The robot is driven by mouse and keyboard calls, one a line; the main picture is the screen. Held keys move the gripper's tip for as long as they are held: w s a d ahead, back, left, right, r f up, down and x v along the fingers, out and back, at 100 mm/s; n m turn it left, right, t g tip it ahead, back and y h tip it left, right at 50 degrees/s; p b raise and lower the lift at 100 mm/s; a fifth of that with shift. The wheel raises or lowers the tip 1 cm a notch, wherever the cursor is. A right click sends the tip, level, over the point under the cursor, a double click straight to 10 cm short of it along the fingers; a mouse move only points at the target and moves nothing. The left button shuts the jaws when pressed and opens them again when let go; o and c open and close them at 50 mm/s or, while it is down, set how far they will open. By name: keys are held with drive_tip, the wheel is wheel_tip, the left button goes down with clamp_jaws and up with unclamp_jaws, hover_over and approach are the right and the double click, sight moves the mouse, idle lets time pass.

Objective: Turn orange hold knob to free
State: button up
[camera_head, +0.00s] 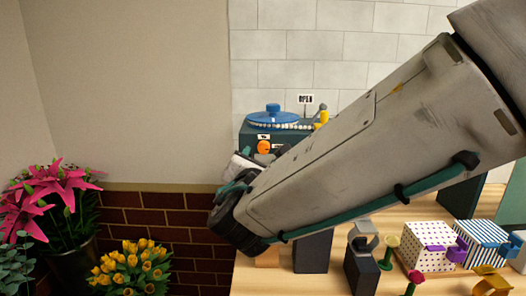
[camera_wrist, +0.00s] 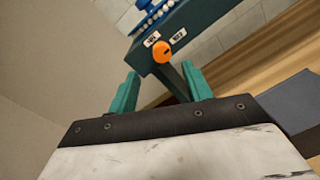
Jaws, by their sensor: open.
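The orange hold knob (camera_wrist: 163,51) sits on the front of a dark teal box (camera_wrist: 207,27), between two small white labels (camera_wrist: 178,37). The label text is too small to read surely. The knob (camera_head: 264,147) also shows in the head view, partly framed by my arm. My gripper (camera_wrist: 164,82) has teal fingers, spread open and empty. The knob lies ahead of the gap between the fingertips, apart from them as far as I can tell. In the head view my arm hides most of the gripper and the box's lower right.
A blue round lid (camera_head: 273,116) with a ring of white beads tops the box. Patterned boxes (camera_head: 428,245) and dark blocks (camera_head: 312,252) stand on the wooden table. Flowers (camera_head: 128,268) are at left.

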sight(263, 148)
drive_tip(key=w, duration=0.4)
drive_tip(key=w+d, duration=0.1)
drive_tip(key=w, duration=0.1)
drive_tip(key=shift+w, duration=0.15)
drive_tip(key=shift+c, duration=0.2)
drive_tip(key=c, duration=0.9)
